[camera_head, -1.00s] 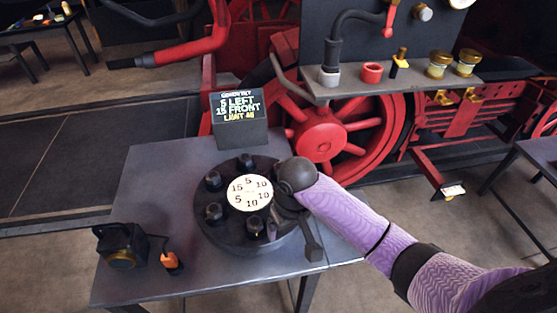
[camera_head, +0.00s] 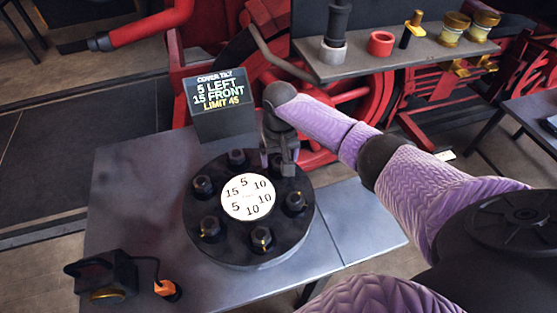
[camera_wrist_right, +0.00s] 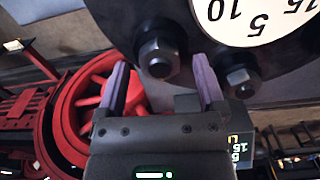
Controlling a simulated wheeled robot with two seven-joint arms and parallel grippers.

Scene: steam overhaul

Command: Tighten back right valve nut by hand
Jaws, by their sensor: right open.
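The round dark valve cover (camera_head: 240,255) lies on the grey table, with a white numbered dial (camera_head: 247,197) in its middle and several hex nuts on studs around its rim. My right gripper (camera_head: 284,163) is open at the cover's back right and hides most of the back right nut in the head view. In the right wrist view the back right nut (camera_wrist_right: 158,58) sits between the tips of my open gripper (camera_wrist_right: 162,75); contact cannot be told. The back nut (camera_wrist_right: 240,80) is just beside one finger. My left gripper is out of view.
A display (camera_head: 220,92) behind the cover reads "5 LEFT, 15 FRONT, LIMIT 45". A black lamp-like box (camera_head: 105,275) and an orange-tipped item (camera_head: 167,290) are at the table's front left. A shelf (camera_head: 400,60) with small parts is behind, above red wheels.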

